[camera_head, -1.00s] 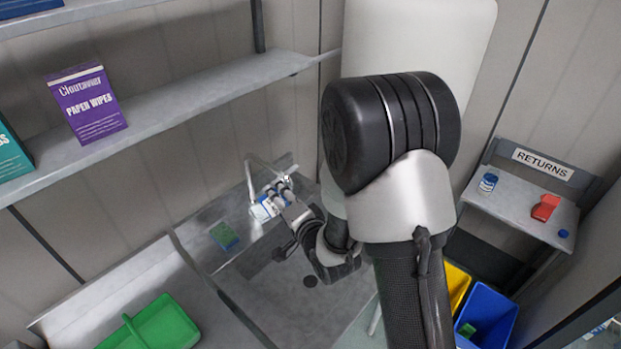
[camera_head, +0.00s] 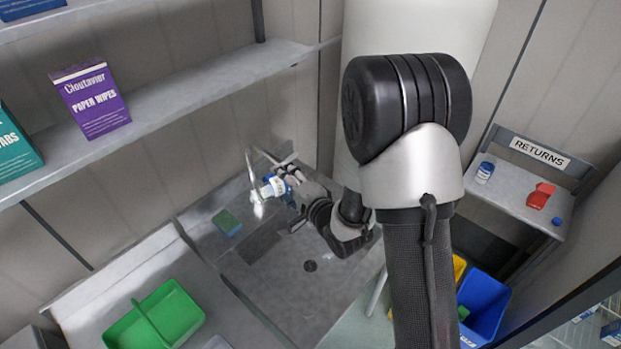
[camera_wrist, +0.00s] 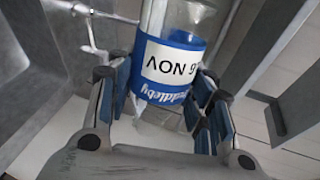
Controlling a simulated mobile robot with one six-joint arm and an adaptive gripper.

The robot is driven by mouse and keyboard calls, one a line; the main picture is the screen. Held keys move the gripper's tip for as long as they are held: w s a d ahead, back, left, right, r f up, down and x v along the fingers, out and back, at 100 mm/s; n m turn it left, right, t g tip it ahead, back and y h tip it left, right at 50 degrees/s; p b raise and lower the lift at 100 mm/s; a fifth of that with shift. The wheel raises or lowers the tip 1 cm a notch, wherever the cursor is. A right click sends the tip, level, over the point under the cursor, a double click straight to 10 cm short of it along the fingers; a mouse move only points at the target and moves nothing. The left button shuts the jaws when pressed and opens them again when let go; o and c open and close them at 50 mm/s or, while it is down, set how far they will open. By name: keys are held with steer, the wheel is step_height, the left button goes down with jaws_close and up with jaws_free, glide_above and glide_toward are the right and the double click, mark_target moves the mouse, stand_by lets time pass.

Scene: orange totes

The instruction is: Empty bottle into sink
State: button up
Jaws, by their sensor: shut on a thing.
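My gripper (camera_head: 284,186) is shut on a clear bottle with a blue and white label (camera_head: 271,188). The bottle is tilted over the back part of the sink (camera_head: 275,281), near the tap (camera_head: 264,156). A bright whitish patch shows just below the bottle; I cannot tell whether it is liquid or part of the bottle. In the wrist view, the blue-padded fingers of my gripper (camera_wrist: 166,112) flank the bottle (camera_wrist: 172,62), whose label text reads upside down. A dark drain (camera_head: 310,266) shows in the basin floor. The bottle's mouth is not clear.
A green and blue sponge (camera_head: 227,222) lies on the sink ledge. A green caddy (camera_head: 155,318) stands on the counter at left. A shelf with paper wipes (camera_head: 92,100) runs above. A returns shelf (camera_head: 521,196) and blue bin (camera_head: 484,305) are at right.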

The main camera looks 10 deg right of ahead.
steer(key=shift+r+m+p, duration=0.3)
steer(key=shift+r+m, duration=0.05)
steer(key=shift+m, duration=0.05)
stand_by(0.4)
steer(key=shift+a, duration=0.15)
steer(key=shift+r+m+y+p, duration=0.45)
steer(key=shift+m+y+p, duration=0.05)
steer(key=shift+m+p, duration=0.1)
stand_by(0.5)
steer(key=shift+d+r+m+p, duration=0.2)
steer(key=shift+m+p, duration=0.1)
steer(key=shift+p, duration=0.05)
